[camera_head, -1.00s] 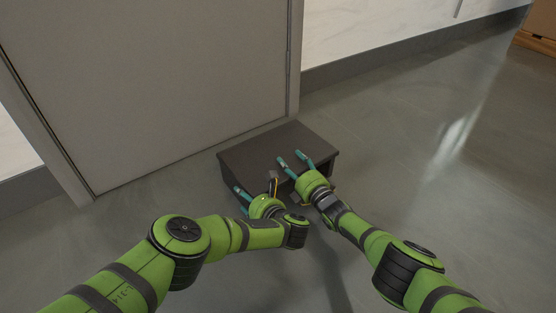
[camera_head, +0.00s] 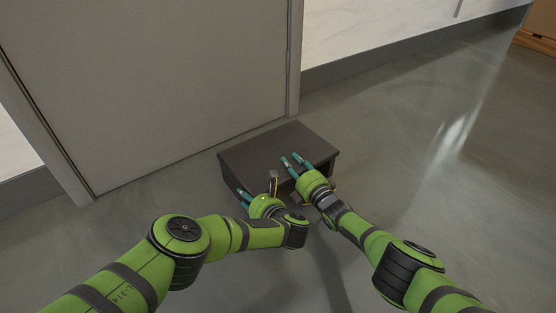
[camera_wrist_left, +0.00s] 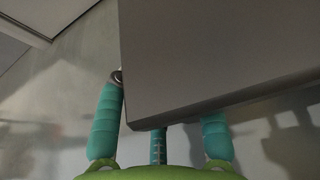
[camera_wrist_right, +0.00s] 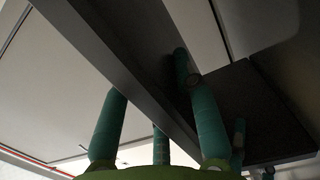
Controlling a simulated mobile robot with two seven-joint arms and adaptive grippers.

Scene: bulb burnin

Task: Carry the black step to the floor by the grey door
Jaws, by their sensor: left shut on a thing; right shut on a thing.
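The black step (camera_head: 275,146), a dark box-like stool with a flat top, is upright beside the grey door (camera_head: 150,75) and appears to be on the floor. My left gripper (camera_head: 256,185) is shut on the step's near left part; in the left wrist view the step's top (camera_wrist_left: 225,50) and corner lie between its fingers (camera_wrist_left: 160,125). My right gripper (camera_head: 292,160) is shut on the step's near right edge; in the right wrist view a dark panel of the step (camera_wrist_right: 115,45) passes between its fingers (camera_wrist_right: 150,95). The step's near side is partly hidden by my grippers.
The grey floor (camera_head: 430,170) is clear to the right. A white wall (camera_head: 375,30) with a grey baseboard runs right of the door frame (camera_head: 294,60). A brown wooden object (camera_head: 537,40) stands at the far right.

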